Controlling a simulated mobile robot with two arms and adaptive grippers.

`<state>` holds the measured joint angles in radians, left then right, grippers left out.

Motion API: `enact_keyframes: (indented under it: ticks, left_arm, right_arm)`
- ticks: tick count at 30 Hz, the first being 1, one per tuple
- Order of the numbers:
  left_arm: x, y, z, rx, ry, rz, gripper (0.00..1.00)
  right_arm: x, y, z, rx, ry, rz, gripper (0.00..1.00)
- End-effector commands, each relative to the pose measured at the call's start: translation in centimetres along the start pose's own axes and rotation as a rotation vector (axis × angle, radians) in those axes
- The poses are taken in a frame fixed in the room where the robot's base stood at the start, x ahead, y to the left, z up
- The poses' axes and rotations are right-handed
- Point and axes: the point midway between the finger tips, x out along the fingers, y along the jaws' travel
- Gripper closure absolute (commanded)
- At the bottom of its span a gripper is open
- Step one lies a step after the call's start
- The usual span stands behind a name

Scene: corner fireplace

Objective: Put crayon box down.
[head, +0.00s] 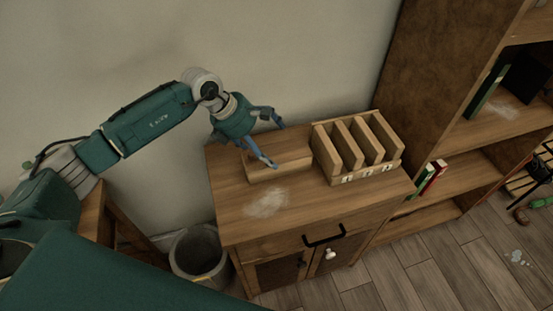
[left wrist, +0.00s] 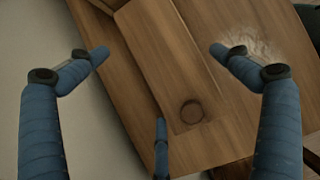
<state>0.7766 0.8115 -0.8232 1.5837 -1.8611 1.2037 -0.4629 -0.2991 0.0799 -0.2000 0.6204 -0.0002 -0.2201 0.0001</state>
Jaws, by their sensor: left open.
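The crayon box appears to be the long, low wooden box (head: 285,167) lying on top of the wooden cabinet (head: 300,203), near its back left edge by the wall. My left gripper (head: 277,145) is open at the box, its blue fingers reaching down over the box's left part. In the left wrist view the box (left wrist: 165,60) runs between the spread fingers (left wrist: 160,50) and shows a dark round mark near one end. A third finger is beside it, and I cannot tell whether any finger touches it. My right gripper is out of view.
A wooden organizer with upright dividers (head: 357,145) stands right of the box. A pale smudge (head: 267,203) marks the cabinet top in front. A grey bin (head: 200,255) stands left of the cabinet. A bookshelf (head: 420,80) rises at the right.

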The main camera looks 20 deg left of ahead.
Motion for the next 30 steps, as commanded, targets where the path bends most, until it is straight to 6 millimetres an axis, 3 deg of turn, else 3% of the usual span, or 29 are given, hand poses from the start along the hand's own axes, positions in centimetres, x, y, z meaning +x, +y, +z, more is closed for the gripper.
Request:
enact_keyframes:
  ticks: [4, 9, 17, 24, 30]
  left_arm:
    - [2.1, 0.0, 0.8, -0.002, 0.000, -0.005, 0.00]
    - [4.1, 0.1, 0.6, 0.000, -0.001, -0.002, 0.00]
    - [4.4, 0.1, 0.5, 0.001, -0.001, -0.001, 0.00]
    - [4.3, 0.1, 0.5, 0.001, -0.001, -0.001, 0.44]
    - [4.3, 0.2, 0.6, 0.001, -0.002, 0.000, 0.45]
  right_arm:
    - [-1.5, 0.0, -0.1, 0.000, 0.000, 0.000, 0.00]
    - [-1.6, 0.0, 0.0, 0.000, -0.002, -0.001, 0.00]
    - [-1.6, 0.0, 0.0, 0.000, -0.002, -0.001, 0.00]
    - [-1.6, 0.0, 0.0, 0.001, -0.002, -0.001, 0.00]
    - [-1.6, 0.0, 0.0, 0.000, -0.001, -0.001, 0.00]
